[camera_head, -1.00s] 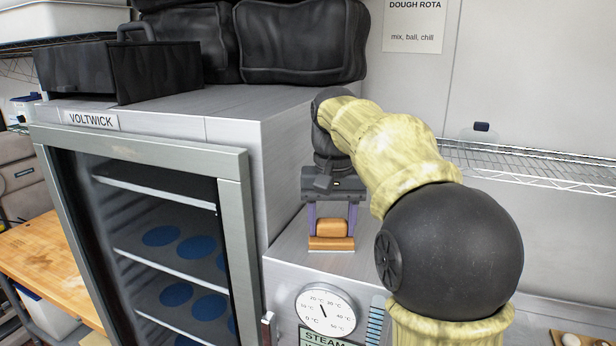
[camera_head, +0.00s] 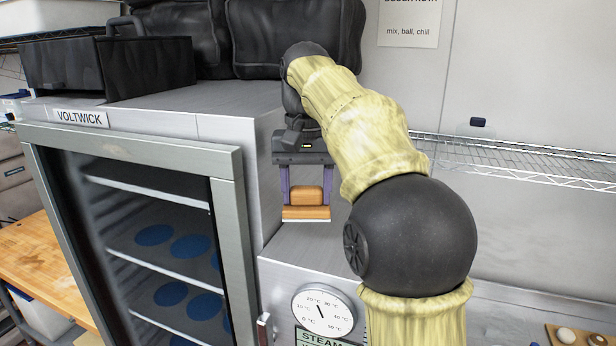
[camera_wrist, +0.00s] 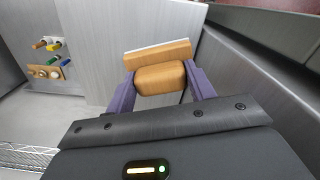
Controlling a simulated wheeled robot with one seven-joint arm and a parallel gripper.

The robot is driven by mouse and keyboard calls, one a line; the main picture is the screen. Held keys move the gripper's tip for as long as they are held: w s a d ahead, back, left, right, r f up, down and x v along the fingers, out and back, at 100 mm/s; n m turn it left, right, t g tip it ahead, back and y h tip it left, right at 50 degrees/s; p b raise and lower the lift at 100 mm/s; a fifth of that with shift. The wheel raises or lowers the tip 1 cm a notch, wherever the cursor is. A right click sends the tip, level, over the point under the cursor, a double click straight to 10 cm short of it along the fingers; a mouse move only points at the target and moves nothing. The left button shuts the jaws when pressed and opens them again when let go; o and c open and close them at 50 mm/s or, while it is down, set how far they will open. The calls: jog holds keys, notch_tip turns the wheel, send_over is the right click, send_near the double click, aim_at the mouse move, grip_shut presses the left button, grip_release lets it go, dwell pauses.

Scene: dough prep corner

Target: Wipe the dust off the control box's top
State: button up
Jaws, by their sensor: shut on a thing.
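The control box, with a round dial and a "STEAM" label on its front, stands right of the glass-door cabinet, and its grey top (camera_head: 305,246) shows in the head view. My gripper (camera_head: 305,190) is shut on a wiping block (camera_head: 306,213), orange-brown with a thin white layer along its underside. The block also shows between the purple fingers in the wrist view (camera_wrist: 160,77). It appears held above the box's top, near the cabinet's side. I cannot make out dust on the top, and my arm hides part of it.
The taller glass-door cabinet (camera_head: 228,190) rises close on the left, with a black tray (camera_head: 110,65) and dark bags (camera_head: 295,38) on top. A wire shelf (camera_head: 520,160) runs along the wall at right. A board with small round items (camera_head: 575,337) lies at the lower right.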

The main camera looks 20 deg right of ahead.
notch_tip(320, 180, up, 2)
jog(key=shift+s+d+r, duration=0.1)
jog(key=shift+s+d, duration=0.05)
jog(key=shift+r, duration=0.1)
